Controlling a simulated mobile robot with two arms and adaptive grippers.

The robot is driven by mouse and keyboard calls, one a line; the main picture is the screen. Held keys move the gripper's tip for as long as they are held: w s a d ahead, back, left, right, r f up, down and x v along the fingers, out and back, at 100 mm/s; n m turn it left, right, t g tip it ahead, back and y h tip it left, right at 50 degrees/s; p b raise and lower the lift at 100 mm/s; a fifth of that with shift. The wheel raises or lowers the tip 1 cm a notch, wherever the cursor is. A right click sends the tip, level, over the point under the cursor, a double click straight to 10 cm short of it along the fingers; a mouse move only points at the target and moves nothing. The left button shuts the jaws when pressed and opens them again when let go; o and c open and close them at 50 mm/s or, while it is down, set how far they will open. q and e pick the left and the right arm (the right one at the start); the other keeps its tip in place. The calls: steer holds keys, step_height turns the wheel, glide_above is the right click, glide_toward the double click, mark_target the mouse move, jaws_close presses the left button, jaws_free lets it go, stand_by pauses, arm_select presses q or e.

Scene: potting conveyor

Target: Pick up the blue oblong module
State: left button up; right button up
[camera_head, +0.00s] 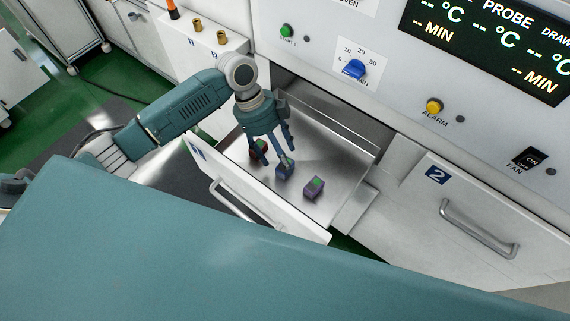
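The left-hand finger partly covers the reddish module. My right gripper is not in view.
The drawer front (265,208) and its handle (230,198) stand toward me. Closed drawer 2 (470,215) is at the right. Above are a blue dial (355,69), a yellow alarm button (434,106) and a fan switch (528,158). The drawer floor right of the modules is clear.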

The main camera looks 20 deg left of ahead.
arm_select(q)
steer(key=shift+x, duration=1.3)
steer(key=c, duration=1.3)
steer(key=shift+r, duration=0.1)
